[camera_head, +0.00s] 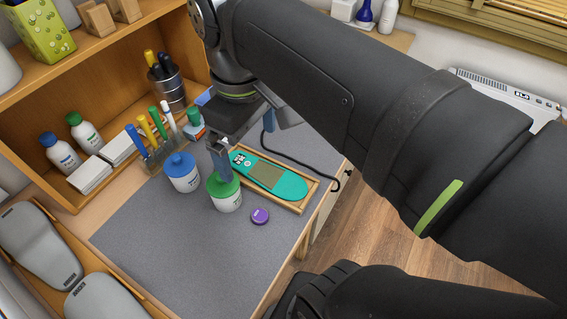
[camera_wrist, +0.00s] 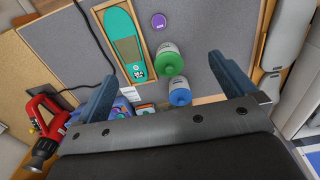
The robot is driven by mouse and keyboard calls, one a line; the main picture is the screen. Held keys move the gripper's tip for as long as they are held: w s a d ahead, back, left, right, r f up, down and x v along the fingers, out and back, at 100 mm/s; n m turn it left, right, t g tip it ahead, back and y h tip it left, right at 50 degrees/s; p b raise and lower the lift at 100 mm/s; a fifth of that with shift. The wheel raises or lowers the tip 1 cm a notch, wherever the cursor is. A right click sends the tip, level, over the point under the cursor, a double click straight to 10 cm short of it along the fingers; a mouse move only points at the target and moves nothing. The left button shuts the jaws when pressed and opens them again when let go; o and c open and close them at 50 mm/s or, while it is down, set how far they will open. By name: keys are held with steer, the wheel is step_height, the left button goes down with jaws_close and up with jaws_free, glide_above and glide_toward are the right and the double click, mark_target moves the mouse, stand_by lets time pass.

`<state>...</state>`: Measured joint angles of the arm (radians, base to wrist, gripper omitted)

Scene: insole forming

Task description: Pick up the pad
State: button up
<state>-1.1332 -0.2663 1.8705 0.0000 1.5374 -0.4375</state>
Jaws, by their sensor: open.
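A teal insole (camera_head: 287,182) lies in a shallow wooden tray (camera_head: 308,193) on the grey mat, and it also shows in the wrist view (camera_wrist: 119,22). A flat olive-brown rectangular patch (camera_head: 266,175) lies on the insole, also visible in the wrist view (camera_wrist: 127,49). A small purple disc (camera_head: 260,216) lies on the mat beside the tray, also visible in the wrist view (camera_wrist: 159,21). I cannot tell which of these is the pad. My gripper (camera_wrist: 165,85) is open and empty, above the bottles and the tray's near end.
A green-capped bottle (camera_head: 225,193) and a blue-capped bottle (camera_head: 182,172) stand close to the tray and gripper. A pen holder (camera_head: 160,150) stands behind. A black cable (camera_head: 318,172) runs past the tray. The front of the grey mat (camera_head: 185,255) is clear. A red tool (camera_wrist: 48,125) lies at the side.

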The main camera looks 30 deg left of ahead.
steer(key=c, duration=0.9)
steer(key=shift+o, duration=0.2)
steer(key=m, duration=0.2)
glide_above(260, 215)
steer(key=f, duration=1.7)
steer(key=shift+w+a+f, duration=0.15)
steer(key=shift+a+f, duration=0.25)
steer(key=f, duration=0.4)
steer(key=shift+d+f, duration=0.2)
steer(key=shift+d, duration=0.2)
steer(key=shift+f, duration=0.7)
